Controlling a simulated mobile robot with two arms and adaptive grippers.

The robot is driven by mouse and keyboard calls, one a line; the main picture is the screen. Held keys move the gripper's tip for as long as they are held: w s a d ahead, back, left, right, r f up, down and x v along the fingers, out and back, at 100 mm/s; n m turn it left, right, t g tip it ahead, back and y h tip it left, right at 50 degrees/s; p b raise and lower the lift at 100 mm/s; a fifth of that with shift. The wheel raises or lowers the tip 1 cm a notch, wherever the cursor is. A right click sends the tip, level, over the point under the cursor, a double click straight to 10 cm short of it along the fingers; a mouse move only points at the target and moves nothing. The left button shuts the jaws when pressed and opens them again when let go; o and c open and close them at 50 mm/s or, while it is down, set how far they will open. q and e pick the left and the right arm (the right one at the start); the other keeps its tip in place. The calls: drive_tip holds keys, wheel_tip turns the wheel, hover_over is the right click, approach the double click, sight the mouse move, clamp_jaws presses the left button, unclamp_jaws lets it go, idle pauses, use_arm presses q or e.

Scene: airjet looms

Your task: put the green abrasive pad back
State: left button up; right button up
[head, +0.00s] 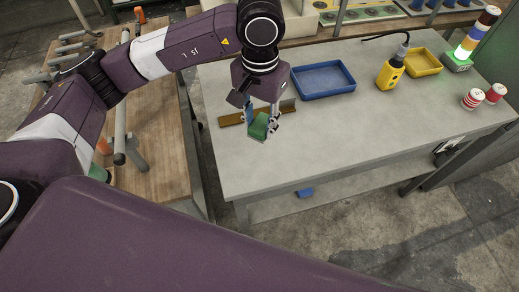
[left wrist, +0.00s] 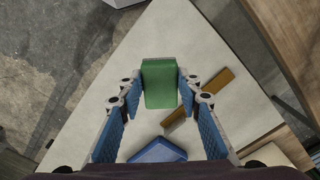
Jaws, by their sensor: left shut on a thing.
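The green abrasive pad (head: 259,126) is a small green block held between the fingers of my left gripper (head: 261,121), over the left part of the grey table (head: 330,146). In the left wrist view the pad (left wrist: 159,84) sits between the fingertips of my left gripper (left wrist: 159,88), which is shut on it. The pad appears to be above the tabletop; the exact height cannot be told. My right gripper is not in view.
A brown strip (head: 232,118) lies behind the gripper. The table's front middle is clear. A wooden bench (head: 160,150) is left.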

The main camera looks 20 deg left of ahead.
use_arm(q)
drive_tip(key=p, duration=0.2)
hover_over(259, 161)
wheel_tip(259, 161, down, 9)
drive_tip(key=shift+r, duration=0.15)
wheel_tip(259, 161, down, 4)
drive_tip(key=shift+f+p, duration=0.1)
drive_tip(key=shift+p, duration=0.55)
drive_tip(key=shift+f, duration=0.3)
drive_tip(key=shift+f+b, duration=0.2)
drive_tip(key=shift+b, duration=0.15)
drive_tip(key=o, duration=1)
drive_tip(key=shift+r, duration=0.1)
